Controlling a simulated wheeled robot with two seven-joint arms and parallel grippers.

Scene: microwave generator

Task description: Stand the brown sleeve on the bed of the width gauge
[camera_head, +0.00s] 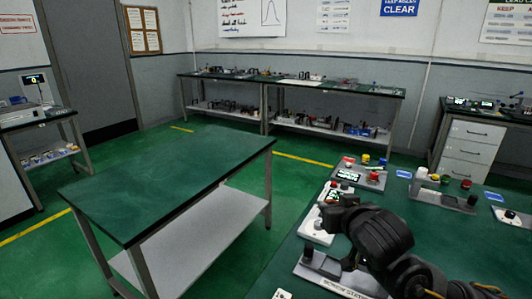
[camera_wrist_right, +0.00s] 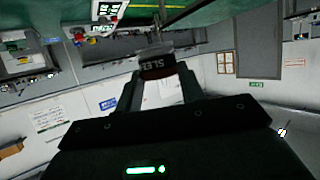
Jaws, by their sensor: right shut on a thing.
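My right gripper (camera_wrist_right: 158,78) is shut on the brown sleeve (camera_wrist_right: 157,64), a dark piece with pale lettering, seen between its two fingers in the right wrist view. In the head view my black right gripper (camera_head: 345,206) is over the left part of the near green bench, and hides the sleeve. I cannot tell for sure which bench device is the width gauge; a grey station with a lit display (camera_head: 360,173) stands just beyond the gripper, and a white-based one (camera_head: 316,228) lies partly behind it. My left gripper is not in view.
A labelled station (camera_head: 335,278) sits at the bench's near left edge. A grey fixture (camera_head: 445,196) with a white block and coloured knobs stands to the right. An empty green table (camera_head: 170,180) stands left, across a floor gap.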

